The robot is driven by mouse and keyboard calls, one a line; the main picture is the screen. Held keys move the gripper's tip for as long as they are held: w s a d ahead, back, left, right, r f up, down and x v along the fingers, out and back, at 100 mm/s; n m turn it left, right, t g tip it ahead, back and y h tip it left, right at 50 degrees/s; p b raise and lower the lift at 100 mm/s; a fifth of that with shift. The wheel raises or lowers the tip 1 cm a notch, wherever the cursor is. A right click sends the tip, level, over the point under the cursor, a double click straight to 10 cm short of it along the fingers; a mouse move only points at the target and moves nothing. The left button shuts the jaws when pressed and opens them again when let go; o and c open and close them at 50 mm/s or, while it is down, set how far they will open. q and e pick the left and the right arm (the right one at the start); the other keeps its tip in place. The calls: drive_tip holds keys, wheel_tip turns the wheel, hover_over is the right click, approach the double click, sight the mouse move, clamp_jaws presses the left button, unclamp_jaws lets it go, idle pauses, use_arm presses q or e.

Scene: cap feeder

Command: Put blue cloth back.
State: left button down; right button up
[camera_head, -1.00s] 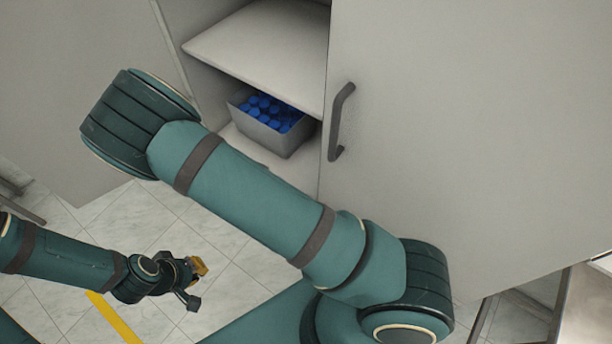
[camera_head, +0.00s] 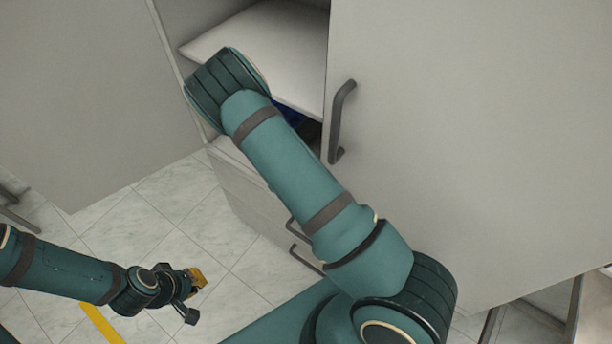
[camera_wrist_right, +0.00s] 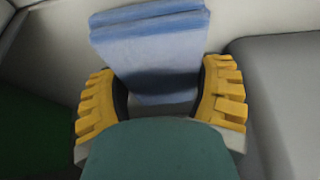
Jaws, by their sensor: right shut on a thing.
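The blue cloth (camera_wrist_right: 160,55) is folded in layers and fills the space between the yellow fingers of my right gripper (camera_wrist_right: 162,100) in the right wrist view. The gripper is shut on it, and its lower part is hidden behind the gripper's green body. The cloth and the right gripper do not show in the head view, where my right arm crosses in front of the cabinet. My left gripper (camera_head: 195,281) hangs low at the left over the floor, apart from everything. It is too small to tell if its fingers are open.
The open cabinet has a pale shelf (camera_head: 268,45). Below it, a bit of blue contents (camera_head: 288,112) shows behind my right arm. A large door with a dark handle (camera_head: 340,122) stands to the right. Drawers (camera_head: 262,212) lie below.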

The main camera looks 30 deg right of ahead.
drive_tip(key=shift+w+d+f, duration=0.1)
drive_tip(key=shift+w+d, duration=0.15)
drive_tip(key=shift+d, duration=0.25)
drive_tip(key=shift+w+d, duration=0.25)
drive_tip(key=shift+d, duration=0.25)
drive_tip(key=shift+f+b, duration=0.6)
drive_tip(key=shift+f, duration=1.05)
drive_tip(key=shift+f, duration=0.2)
drive_tip(key=o, duration=1.1)
drive_tip(key=shift+r, duration=0.1)
